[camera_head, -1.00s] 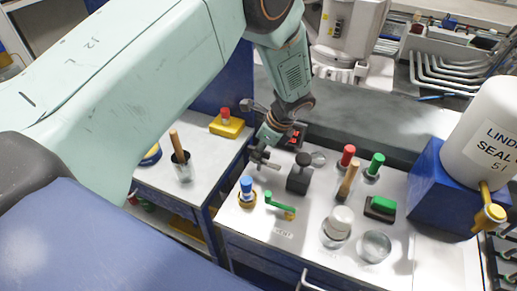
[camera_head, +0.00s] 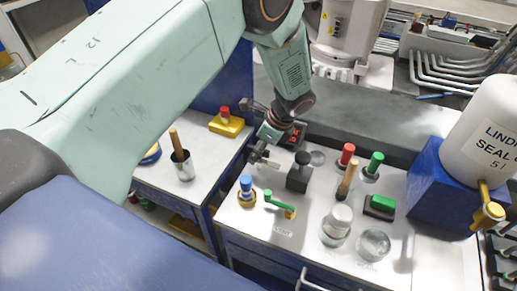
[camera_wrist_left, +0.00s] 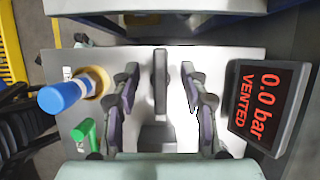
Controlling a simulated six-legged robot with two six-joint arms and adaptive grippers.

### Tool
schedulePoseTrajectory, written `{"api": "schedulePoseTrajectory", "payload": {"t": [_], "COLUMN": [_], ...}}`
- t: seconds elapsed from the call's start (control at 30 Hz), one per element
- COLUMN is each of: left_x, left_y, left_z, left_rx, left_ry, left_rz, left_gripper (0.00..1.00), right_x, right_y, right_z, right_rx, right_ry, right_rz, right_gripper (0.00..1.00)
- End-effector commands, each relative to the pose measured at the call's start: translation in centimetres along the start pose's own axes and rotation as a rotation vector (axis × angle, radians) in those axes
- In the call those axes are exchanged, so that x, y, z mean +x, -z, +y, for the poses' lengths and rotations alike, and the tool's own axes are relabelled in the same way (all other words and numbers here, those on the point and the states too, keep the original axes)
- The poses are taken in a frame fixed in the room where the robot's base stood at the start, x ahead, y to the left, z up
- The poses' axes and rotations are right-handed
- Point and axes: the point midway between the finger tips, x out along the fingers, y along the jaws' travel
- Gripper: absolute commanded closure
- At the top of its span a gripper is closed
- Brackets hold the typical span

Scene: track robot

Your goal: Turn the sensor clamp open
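My left gripper (camera_head: 262,155) is low over the left part of the white worktop. In the left wrist view its two dark fingers (camera_wrist_left: 160,98) are apart, one on each side of an upright-looking grey bar (camera_wrist_left: 161,82), with a visible gap on both sides. The bar appears to extend from a dark grey block (camera_head: 299,174), which also shows in the wrist view (camera_wrist_left: 157,137); this looks like the sensor clamp, though no label on it is readable. A display (camera_wrist_left: 268,103) beside it reads "0.0 bar VENTED". My right gripper is not in view.
A blue knob (camera_head: 246,187) in a yellow ring and a green lever (camera_head: 280,204) stand close to the gripper.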

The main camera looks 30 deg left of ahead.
Motion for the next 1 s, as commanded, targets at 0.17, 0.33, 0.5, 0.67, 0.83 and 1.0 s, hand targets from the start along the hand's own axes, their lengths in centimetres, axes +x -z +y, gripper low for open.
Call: {"api": "schedulePoseTrajectory", "payload": {"t": [0.17,0.33,0.5,0.67,0.83,1.0], "left_x": [0.0,-0.9,-3.9,-7.3,-10.1,-11.7], "left_y": [0.0,0.0,0.0,0.0,0.0,0.0], "left_z": [0.0,-0.1,-0.1,-0.1,-0.1,0.0], "left_rx": [0.001,0.0,0.001,0.0,0.001,0.0], "left_ry": [0.0,0.002,0.006,0.005,0.004,0.001], "left_rz": [0.0,0.0,-0.001,-0.002,-0.001,0.0], "left_gripper": [0.55,0.55,0.55,0.55,0.55,0.55], "right_x": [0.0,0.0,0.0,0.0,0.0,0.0], "right_y": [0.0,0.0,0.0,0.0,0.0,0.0], "right_z": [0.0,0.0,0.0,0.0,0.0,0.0], "right_rx": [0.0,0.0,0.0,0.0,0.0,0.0], "right_ry": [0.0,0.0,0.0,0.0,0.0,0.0], "right_rz": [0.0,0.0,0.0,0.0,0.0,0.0], "right_gripper": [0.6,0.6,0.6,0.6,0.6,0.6]}}
